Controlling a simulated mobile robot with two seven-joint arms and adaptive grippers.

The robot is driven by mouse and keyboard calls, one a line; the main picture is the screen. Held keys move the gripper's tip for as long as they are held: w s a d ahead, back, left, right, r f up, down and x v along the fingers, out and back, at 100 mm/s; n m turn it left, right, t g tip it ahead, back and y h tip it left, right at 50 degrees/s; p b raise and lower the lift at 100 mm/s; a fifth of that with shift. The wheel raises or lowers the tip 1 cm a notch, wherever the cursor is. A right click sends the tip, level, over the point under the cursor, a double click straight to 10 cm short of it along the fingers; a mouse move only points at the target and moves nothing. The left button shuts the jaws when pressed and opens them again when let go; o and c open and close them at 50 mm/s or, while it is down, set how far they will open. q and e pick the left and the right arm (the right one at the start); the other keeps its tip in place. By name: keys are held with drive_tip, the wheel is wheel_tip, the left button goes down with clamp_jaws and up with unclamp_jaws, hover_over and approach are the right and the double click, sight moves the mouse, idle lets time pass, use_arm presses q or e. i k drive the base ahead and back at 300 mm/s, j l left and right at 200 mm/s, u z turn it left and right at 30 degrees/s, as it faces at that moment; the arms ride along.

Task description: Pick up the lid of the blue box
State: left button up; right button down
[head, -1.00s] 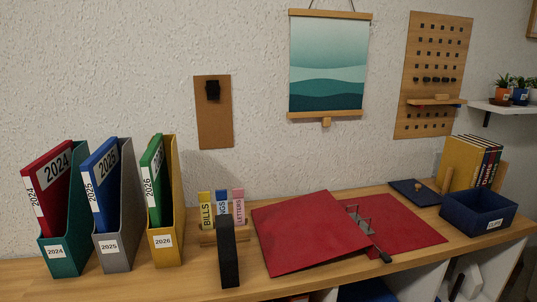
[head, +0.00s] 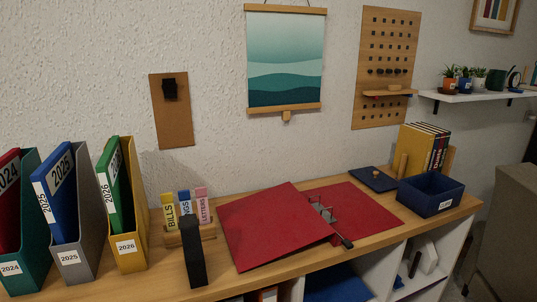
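The blue box (head: 431,199) stands open at the right end of the desk, with a white label on its front. Its dark blue lid (head: 368,181) lies flat on the desk to the left of and behind the box. A small round wooden knob (head: 376,173) stands up on the lid. The lid appears apart from the box. Neither of my grippers is in the head view.
An open red binder (head: 280,226) covers the middle of the desk (head: 300,262) in front of the lid. Books (head: 421,148) in a wooden holder stand behind the box. Magazine files (head: 127,239) and a black upright object (head: 193,252) stand left.

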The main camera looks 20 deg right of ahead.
sight(377, 180)
drive_tip(key=z, duration=1.6)
